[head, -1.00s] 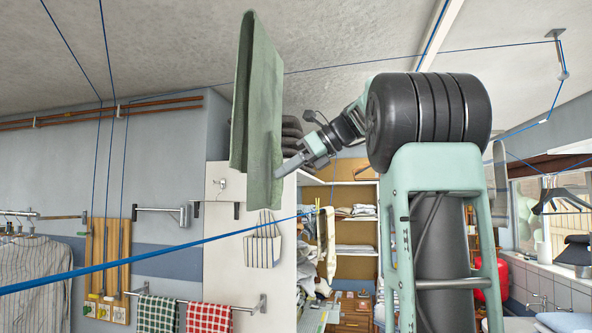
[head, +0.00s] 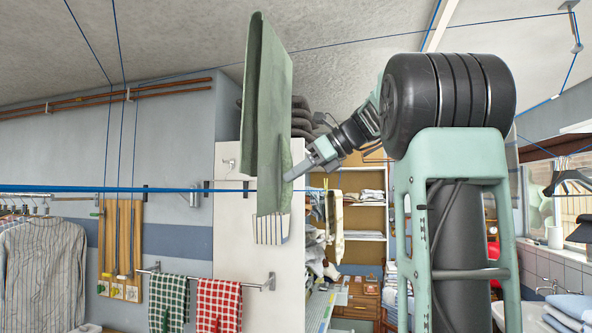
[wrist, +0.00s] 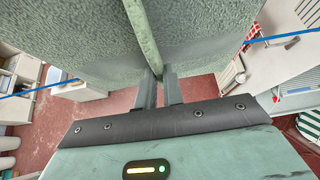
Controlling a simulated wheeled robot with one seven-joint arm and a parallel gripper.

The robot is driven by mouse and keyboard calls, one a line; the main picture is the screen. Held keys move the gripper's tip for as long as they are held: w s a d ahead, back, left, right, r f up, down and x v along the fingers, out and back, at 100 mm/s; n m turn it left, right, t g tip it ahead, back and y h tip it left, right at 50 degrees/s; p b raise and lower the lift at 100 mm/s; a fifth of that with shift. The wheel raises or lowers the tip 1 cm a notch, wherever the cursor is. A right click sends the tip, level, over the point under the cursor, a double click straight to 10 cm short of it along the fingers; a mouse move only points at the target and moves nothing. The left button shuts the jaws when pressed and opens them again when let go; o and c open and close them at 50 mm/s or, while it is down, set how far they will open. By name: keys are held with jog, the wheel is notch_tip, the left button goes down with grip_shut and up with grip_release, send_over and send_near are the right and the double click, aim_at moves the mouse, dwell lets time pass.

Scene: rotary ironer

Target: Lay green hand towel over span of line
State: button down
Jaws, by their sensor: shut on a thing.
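My gripper is shut on the towel's right edge, low down, and much of the cloth stands above the jaws. The blue line (head: 120,189) runs nearly level across the head view and is hidden where the towel's lower part crosses it. In the wrist view the towel (wrist: 80,35) spreads over both sides of my shut fingers (wrist: 158,85). The line shows on either side of it (wrist: 285,38). Whether towel and line touch, I cannot tell.
A striped bag (head: 270,231) hangs behind the towel's lower end. A rail with green and red checked towels (head: 218,303) and a striped shirt (head: 40,270) are at lower left. Other thin blue lines run overhead. Shelves (head: 360,215) stand behind my arm.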

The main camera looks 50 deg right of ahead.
notch_tip(320, 180, down, 37)
jog(key=b, duration=2.2)
jog(key=shift+b, duration=0.3)
dwell(0.5)
jog(key=shift+f, duration=0.3)
dwell(0.5)
jog(key=c, duration=1.5)
grip_release()
jog(key=shift+o, duration=0.2)
jog(key=v, duration=1.7)
jog(key=shift+d+b, duration=0.15)
jog(key=shift+b, duration=0.3)
jog(key=shift+s, duration=0.1)
